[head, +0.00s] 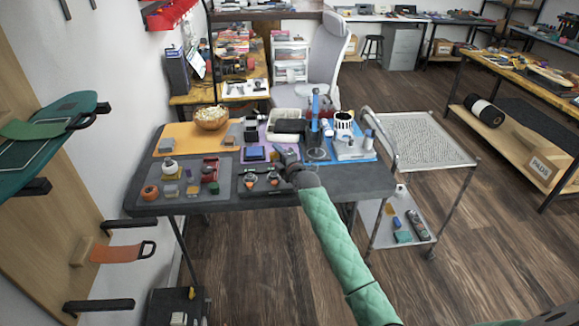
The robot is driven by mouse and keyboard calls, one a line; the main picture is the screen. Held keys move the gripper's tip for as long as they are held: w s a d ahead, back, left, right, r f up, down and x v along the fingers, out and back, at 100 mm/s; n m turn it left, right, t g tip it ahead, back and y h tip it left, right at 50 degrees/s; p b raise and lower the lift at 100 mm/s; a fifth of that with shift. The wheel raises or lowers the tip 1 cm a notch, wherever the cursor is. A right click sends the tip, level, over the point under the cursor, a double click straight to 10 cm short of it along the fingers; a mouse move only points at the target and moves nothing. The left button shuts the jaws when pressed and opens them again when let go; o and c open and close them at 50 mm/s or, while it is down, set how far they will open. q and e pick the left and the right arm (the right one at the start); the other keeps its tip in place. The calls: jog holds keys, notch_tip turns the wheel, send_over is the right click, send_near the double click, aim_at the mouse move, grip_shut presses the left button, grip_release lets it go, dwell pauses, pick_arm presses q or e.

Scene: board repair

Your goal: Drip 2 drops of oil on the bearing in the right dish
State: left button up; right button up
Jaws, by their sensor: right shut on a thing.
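My right arm comes in from the bottom right with a green padded sleeve. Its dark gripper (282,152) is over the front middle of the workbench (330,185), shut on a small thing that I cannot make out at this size. Just below and left of the gripper, a dark tray (262,191) carries two small round items, a left one (250,181) and a right one (273,179). They may be the dishes, but a bearing cannot be told in either. My left gripper is not in view.
A blue upright tool (315,110) stands behind the gripper. A grey mat (211,195) with a white bottle (170,167) and small parts lies at left. A wooden bowl (211,118) stands at the back left. A wire cart (425,148) stands right of the bench.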

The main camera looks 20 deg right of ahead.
dwell(0.3)
jog(key=shift+r+m+t+b, duration=0.3)
jog(key=shift+r+m+b, duration=0.2)
jog(key=shift+m, duration=0.4)
jog(key=shift+d+r+m, duration=0.1)
jog(key=shift+r+m, duration=0.1)
jog(key=shift+m, duration=0.2)
jog(key=shift+r+m+t+b, duration=0.3)
jog(key=shift+r+m+t, duration=0.1)
jog(key=shift+r+m, duration=0.25)
jog(key=shift+d+f, duration=0.1)
